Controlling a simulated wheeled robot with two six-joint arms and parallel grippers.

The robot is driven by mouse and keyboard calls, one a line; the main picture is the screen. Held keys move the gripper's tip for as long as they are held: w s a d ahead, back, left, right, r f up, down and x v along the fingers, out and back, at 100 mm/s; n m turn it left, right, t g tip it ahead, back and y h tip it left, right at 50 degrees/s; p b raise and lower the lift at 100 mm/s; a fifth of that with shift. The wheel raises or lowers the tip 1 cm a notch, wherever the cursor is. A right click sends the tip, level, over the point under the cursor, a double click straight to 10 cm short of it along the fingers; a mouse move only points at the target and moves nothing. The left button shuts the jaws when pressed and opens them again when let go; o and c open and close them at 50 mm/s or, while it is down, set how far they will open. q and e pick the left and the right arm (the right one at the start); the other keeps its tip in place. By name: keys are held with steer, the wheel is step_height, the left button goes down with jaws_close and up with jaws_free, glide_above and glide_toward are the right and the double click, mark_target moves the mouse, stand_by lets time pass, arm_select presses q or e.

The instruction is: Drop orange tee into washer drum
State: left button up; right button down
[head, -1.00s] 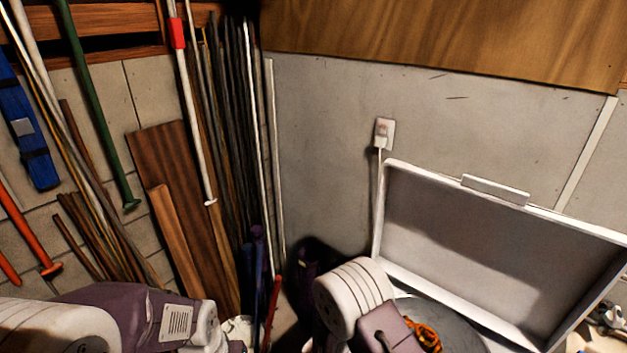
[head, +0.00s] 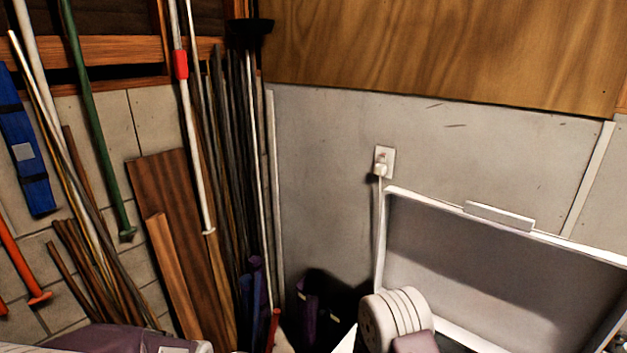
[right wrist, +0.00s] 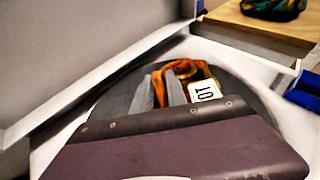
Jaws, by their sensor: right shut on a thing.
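The orange tee (right wrist: 190,70) is a crumpled bundle with a white lettered patch at the fingers of my right gripper (right wrist: 162,92) in the right wrist view. The gripper is shut on it. Behind and below them is the dark round opening of the washer drum (right wrist: 115,95), set in the white washer top. The drum interior and how high the tee hangs over it cannot be made out. The washer's raised lid (head: 490,275) shows at the right in the head view. My left gripper is out of view; only part of that arm shows at the bottom left.
The raised lid walls off the left in the right wrist view. A blue container (right wrist: 302,92) and a wooden surface (right wrist: 265,25) with dark green cloth (right wrist: 272,8) lie to the right. Poles and boards (head: 185,200) lean on the left wall in the head view.

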step_height(320, 180, down, 3)
steer(key=shift+b, duration=0.7)
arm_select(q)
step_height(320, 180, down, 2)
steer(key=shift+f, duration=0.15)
arm_select(e)
steer(key=shift+r, duration=0.1)
steer(key=c, duration=1.3)
jaws_free()
steer(key=shift+o, duration=0.2)
steer(key=b+v, duration=0.1)
steer(key=v, duration=0.8)
steer(key=shift+a, duration=0.1)
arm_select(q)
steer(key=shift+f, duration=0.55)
